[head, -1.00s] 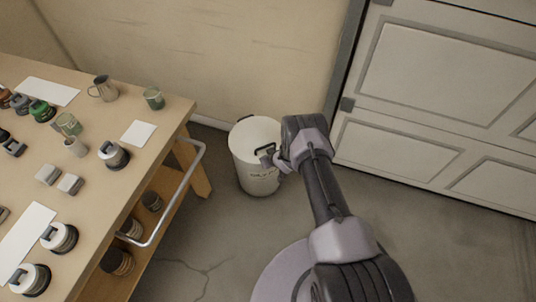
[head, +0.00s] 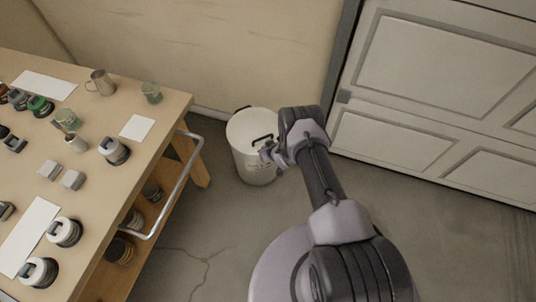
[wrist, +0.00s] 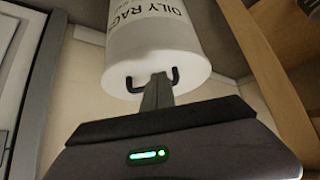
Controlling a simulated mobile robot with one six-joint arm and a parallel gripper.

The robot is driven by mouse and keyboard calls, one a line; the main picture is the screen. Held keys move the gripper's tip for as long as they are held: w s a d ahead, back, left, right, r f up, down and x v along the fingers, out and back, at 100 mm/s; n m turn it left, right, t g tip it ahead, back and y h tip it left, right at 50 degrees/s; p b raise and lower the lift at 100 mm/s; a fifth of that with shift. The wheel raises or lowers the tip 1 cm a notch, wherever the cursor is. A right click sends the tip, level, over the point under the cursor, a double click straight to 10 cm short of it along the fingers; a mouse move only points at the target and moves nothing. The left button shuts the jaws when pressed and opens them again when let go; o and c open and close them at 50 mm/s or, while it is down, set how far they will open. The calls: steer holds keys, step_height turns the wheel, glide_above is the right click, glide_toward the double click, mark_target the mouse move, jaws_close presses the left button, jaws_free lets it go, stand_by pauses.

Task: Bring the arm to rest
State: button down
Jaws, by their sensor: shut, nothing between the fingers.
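My arm reaches forward from the lower right in the head view. My gripper (head: 267,153) is in front of the white bin in the picture, overlapping its right side. In the wrist view my gripper (wrist: 158,88) points toward the bin, with its fingers together and nothing between them. I cannot tell whether the gripper touches the bin.
The white bin (head: 250,165), lettered "OILY RAGS" in the wrist view (wrist: 150,40), stands on the floor. A wooden bench (head: 95,195) with mugs, lidded jars and white sheets is at left; its metal rail (head: 178,190) sticks out. A panelled door (head: 430,80) is at right.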

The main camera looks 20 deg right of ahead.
steer(key=s+d+f+p, duration=0.2)
steer(key=s+f, duration=0.1)
steer(key=s, duration=0.6)
steer(key=w+d+r+m+h, duration=0.1)
steer(key=w+r, duration=0.3)
steer(key=r, duration=0.4)
steer(key=w+d+r, duration=0.1)
steer(key=w+r, duration=0.3)
steer(key=r, duration=0.3)
steer(key=w+d+r+m+h, duration=0.15)
steer(key=w+r, duration=0.25)
steer(key=r, duration=0.4)
step_height(320, 180, up, 18)
steer(key=s, duration=0.1)
steer(key=s+a+r+m+g, duration=0.1)
steer(key=s+a+r, duration=0.1)
steer(key=s+r, duration=0.75)
steer(key=s+a+r+m, duration=0.25)
steer(key=s+r, duration=0.35)
steer(key=r, duration=0.6)
steer(key=s+a+r+y, duration=0.1)
steer(key=s+a+r, duration=0.1)
steer(key=s, duration=0.9)
steer(key=s+a+r+g+y, duration=0.1)
steer(key=s+a, duration=0.3)
steer(key=s, duration=0.8)
steer(key=shift+a+r+m+y, duration=0.25)
steer(key=shift+r+m+y, duration=0.15)
steer(key=shift+r, duration=0.1)
